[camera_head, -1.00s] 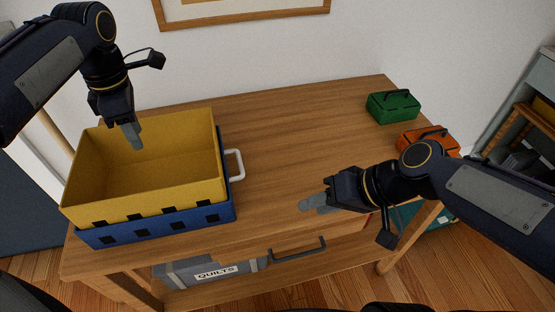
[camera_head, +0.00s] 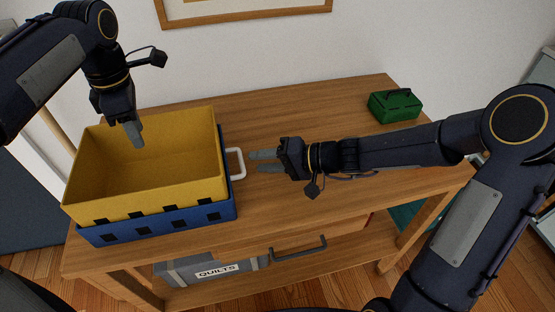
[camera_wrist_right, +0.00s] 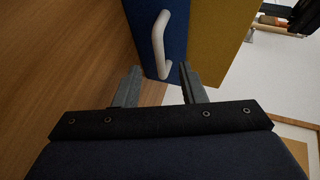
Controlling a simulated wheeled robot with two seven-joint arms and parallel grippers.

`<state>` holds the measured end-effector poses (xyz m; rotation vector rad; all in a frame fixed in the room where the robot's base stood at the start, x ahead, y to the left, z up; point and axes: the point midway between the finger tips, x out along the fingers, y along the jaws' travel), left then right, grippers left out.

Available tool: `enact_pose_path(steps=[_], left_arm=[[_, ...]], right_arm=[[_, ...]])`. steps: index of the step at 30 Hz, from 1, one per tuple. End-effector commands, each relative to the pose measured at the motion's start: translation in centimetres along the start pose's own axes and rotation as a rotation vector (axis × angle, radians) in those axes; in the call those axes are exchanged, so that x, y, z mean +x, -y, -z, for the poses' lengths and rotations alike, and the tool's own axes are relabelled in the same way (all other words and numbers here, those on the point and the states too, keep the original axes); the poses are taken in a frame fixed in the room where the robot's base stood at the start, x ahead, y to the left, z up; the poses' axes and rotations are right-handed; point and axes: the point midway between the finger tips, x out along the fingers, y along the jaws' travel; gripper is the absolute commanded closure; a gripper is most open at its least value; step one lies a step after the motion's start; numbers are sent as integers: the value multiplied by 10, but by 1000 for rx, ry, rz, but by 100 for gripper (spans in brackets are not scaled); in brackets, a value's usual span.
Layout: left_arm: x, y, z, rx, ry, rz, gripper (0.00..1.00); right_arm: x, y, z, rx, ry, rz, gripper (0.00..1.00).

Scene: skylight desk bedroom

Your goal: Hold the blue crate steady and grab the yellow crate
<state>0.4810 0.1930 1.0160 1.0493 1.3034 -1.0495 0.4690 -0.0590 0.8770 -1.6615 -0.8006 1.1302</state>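The yellow crate (camera_head: 190,185) sits nested in the blue crate (camera_head: 190,222) on the left of the wooden table. The blue crate has a white handle (camera_head: 236,163) on its right side; this handle also shows in the right wrist view (camera_wrist_right: 158,45). My left gripper (camera_head: 135,135) points down over the inside of the yellow crate; its finger gap cannot be made out. My right gripper (camera_head: 262,161) is open and empty, just right of the white handle and pointing at it. In the right wrist view its fingers (camera_wrist_right: 158,88) are apart, with the handle ahead between them.
A green box (camera_head: 395,105) stands at the table's back right. A grey box labelled QUILTS (camera_head: 213,270) is below the tabletop. A dark drawer handle (camera_head: 298,249) is at the front. The back middle of the tabletop (camera_head: 290,115) is clear.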

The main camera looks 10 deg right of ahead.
Motion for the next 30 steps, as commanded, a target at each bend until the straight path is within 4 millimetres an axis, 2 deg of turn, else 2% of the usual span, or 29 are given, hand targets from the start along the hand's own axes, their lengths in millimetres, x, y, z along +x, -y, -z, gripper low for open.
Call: enact_pose_path(steps=[3,7,18,27,30], left_arm=[[0,0,0,0,0,0,64],[0,0,0,0,0,0,64],[0,0,0,0,0,0,64],[0,0,0,0,0,0,64],[0,0,0,0,0,0,64]], right_arm=[[18,0,-1,1,4,0,63],[31,0,-1,0,3,0,63],[37,0,-1,-1,1,-1,63],[36,0,-1,0,1,-1,100],[36,0,-1,0,1,-1,100]])
